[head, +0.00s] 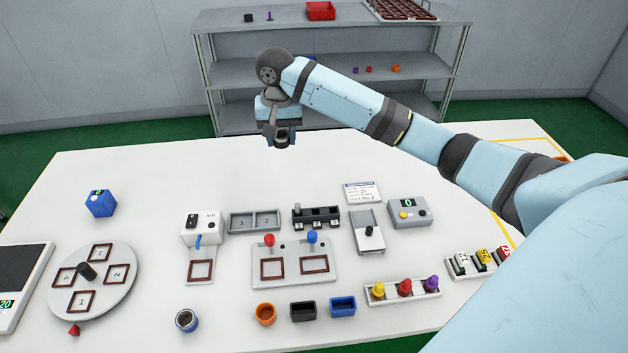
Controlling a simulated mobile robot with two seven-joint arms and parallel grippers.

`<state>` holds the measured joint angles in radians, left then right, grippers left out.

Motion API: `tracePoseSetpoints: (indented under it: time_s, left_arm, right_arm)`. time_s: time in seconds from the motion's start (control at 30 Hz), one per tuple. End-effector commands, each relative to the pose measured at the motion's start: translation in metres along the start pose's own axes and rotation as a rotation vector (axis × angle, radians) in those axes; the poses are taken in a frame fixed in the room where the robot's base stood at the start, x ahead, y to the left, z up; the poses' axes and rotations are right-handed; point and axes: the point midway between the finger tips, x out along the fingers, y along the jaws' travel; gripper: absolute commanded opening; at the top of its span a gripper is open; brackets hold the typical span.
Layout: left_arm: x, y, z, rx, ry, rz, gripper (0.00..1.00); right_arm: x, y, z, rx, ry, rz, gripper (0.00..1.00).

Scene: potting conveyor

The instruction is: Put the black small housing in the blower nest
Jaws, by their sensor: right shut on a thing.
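My right gripper (281,141) hangs above the back of the white table, pointing down. It is shut on a small dark thing (284,144), which I take to be the black small housing; the fingers partly hide it. The blower nest (200,270) is a brown-red square frame on a light plate, in front of a white box marked AIR (203,229) with a blue lever. The nest looks empty, and the gripper is well behind it and to its right. My left gripper is not in view.
A turntable (109,303) with numbered nests stands at left. A two-nest fixture (293,278) with red and blue knobs is right of the blower. An orange cup (265,313), a black square box (302,311) and a blue one (343,306) stand in front. The back left table is mostly clear.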

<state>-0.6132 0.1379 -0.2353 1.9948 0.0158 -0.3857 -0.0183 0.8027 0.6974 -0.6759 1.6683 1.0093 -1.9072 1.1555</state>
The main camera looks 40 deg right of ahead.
Motion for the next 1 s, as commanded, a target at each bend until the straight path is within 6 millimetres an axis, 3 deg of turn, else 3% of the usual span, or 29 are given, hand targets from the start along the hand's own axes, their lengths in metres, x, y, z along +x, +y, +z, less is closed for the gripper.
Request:
tracePoseSetpoints:
  time_s: [0.5, 0.6, 0.87, 1.0]
  left_arm:
    - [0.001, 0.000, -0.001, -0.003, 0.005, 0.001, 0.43]
    - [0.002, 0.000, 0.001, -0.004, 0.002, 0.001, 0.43]
    - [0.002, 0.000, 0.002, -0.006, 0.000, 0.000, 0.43]
    - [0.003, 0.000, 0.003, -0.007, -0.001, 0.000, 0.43]
  right_arm:
    - [0.125, 0.001, 0.000, 0.005, -0.002, 0.004, 0.18]
    - [0.141, 0.002, -0.001, 0.005, -0.001, 0.003, 0.18]
    - [0.161, 0.001, 0.000, 0.005, -0.002, 0.003, 0.18]
    - [0.183, 0.001, 0.000, 0.004, -0.002, 0.004, 0.18]
